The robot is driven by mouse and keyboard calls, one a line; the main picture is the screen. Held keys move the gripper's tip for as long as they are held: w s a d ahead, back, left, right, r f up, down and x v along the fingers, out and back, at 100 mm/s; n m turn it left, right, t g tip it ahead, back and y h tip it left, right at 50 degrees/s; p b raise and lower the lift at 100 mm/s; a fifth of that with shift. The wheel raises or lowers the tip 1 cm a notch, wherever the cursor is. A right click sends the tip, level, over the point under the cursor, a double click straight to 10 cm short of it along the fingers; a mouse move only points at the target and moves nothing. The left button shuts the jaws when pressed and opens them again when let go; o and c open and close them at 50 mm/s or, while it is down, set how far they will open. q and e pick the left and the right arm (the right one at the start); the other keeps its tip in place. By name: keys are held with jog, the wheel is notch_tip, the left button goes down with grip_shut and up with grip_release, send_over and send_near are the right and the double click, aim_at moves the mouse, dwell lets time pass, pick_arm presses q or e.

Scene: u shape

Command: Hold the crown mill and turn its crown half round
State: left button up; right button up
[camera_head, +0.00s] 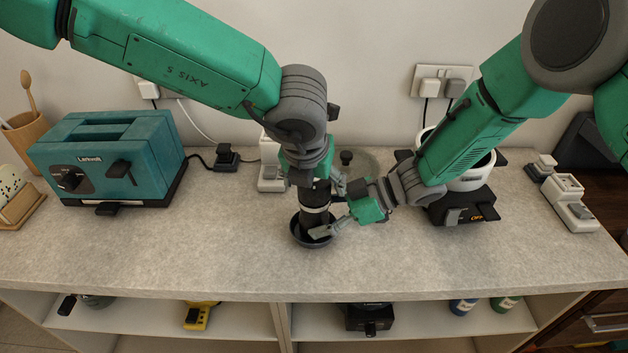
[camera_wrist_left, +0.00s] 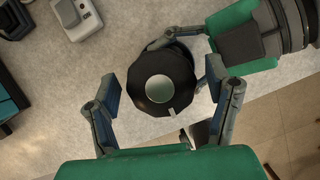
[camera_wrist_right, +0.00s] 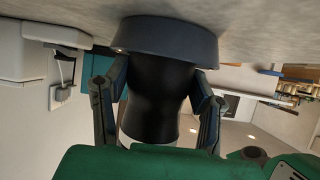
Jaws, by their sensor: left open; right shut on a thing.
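The crown mill (camera_head: 316,222) stands upright in a shallow dark dish (camera_head: 297,236) on the counter. Its body is black with a pale band. In the left wrist view its black, many-sided crown (camera_wrist_left: 149,101) has a pale round centre and a small pale mark at its rim. My left gripper (camera_wrist_left: 162,82) is open above the mill, a finger on each side of the crown, with gaps showing. My right gripper (camera_head: 328,222) comes in from the right and is shut on the mill's lower body, just above the dish, as the right wrist view (camera_wrist_right: 160,78) shows.
A teal toaster (camera_head: 110,155) stands at the left and a white-and-black appliance (camera_head: 465,185) at the right behind my right arm. A white socket block (camera_head: 270,170) is behind the mill. The counter's front strip is clear, with an open shelf below.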

pick_arm(q)
jog(key=c, duration=1.2)
jog(key=shift+o, duration=0.2)
